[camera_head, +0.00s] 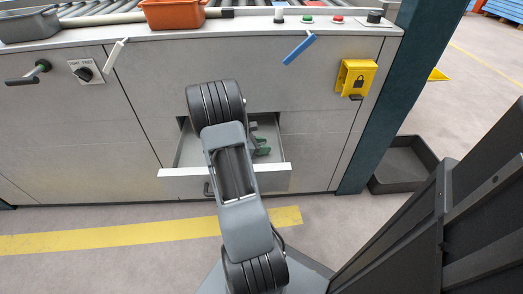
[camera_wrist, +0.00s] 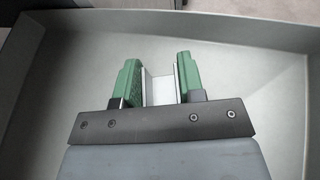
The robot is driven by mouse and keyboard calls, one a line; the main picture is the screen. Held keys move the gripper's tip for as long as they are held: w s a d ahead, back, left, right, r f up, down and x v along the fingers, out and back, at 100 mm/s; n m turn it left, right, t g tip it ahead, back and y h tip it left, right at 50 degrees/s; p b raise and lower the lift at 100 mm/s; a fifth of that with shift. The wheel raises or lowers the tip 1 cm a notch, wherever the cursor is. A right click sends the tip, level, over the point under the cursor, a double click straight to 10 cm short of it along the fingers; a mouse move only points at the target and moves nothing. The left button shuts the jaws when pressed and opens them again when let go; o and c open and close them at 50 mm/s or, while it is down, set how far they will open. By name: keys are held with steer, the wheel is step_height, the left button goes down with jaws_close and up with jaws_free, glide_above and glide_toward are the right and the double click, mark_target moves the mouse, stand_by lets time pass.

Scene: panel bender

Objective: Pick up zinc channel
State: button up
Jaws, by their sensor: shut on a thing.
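The zinc channel (camera_wrist: 159,88) is a pale metal U-shaped piece. It shows in the wrist view between the two green fingers of my gripper (camera_wrist: 158,82), which is shut on it. Both are over or inside an open grey drawer (camera_head: 180,182) low in the machine front. The drawer's floor and walls (camera_wrist: 288,47) surround my gripper in the wrist view. In the head view my arm hides most of the gripper, and only a little green shows at the drawer's right; the channel cannot be made out there. I cannot tell whether the channel touches the drawer floor.
The machine's worktop edge (camera_head: 230,32) is above the drawer, with an orange bin (camera_head: 174,14) and a grey bin (camera_head: 29,26). A yellow lock box (camera_head: 356,77) is on the panel at right. A dark tray (camera_head: 403,163) lies on the floor beside the green post (camera_head: 382,105).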

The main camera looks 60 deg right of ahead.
steer(key=shift+c, duration=1.3)
steer(key=shift+r, duration=0.1)
